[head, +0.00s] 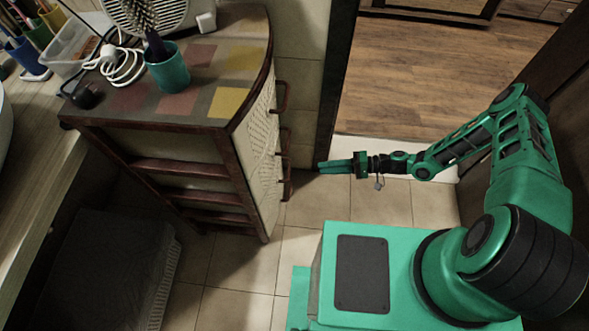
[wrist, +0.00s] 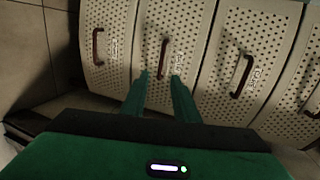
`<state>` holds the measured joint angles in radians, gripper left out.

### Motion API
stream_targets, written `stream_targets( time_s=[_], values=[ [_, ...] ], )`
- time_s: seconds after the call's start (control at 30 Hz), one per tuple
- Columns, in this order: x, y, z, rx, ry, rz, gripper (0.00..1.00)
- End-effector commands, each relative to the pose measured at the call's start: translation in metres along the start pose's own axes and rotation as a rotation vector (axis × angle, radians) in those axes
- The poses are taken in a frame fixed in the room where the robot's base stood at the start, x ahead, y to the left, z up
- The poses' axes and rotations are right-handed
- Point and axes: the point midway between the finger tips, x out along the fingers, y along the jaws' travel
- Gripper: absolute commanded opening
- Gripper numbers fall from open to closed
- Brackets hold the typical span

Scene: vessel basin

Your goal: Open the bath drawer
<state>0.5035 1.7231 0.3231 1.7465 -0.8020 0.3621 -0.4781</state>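The drawer cabinet (head: 255,140) has a perforated cream front with dark red-brown handles, seen from the side in the head view. In the wrist view several drawer fronts stand side by side, each with a handle and small lettering I cannot read, so I cannot tell which is the bath drawer. My gripper (head: 322,166) is at the right of the cabinet front, pointing at it. In the wrist view its two fingers (wrist: 160,76) are apart, on either side of the lower end of one handle (wrist: 163,58). No grip on it shows. All visible drawers look shut.
On the cabinet top stand a teal cup (head: 168,70) with a brush, a white cable (head: 122,62) and a fan-like device (head: 150,12). A doorway with wooden floor (head: 440,75) lies behind my arm. Tiled floor (head: 310,210) is clear before the cabinet.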

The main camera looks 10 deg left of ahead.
Motion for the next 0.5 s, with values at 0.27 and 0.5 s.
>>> stream_targets(
  time_s=[0.27,0.5],
  values=[
    [0.023,0.005,0.002,0.010,0.053,-0.061,0.28],
    [0.049,0.003,0.001,0.010,0.052,-0.062,0.28]
  ],
)
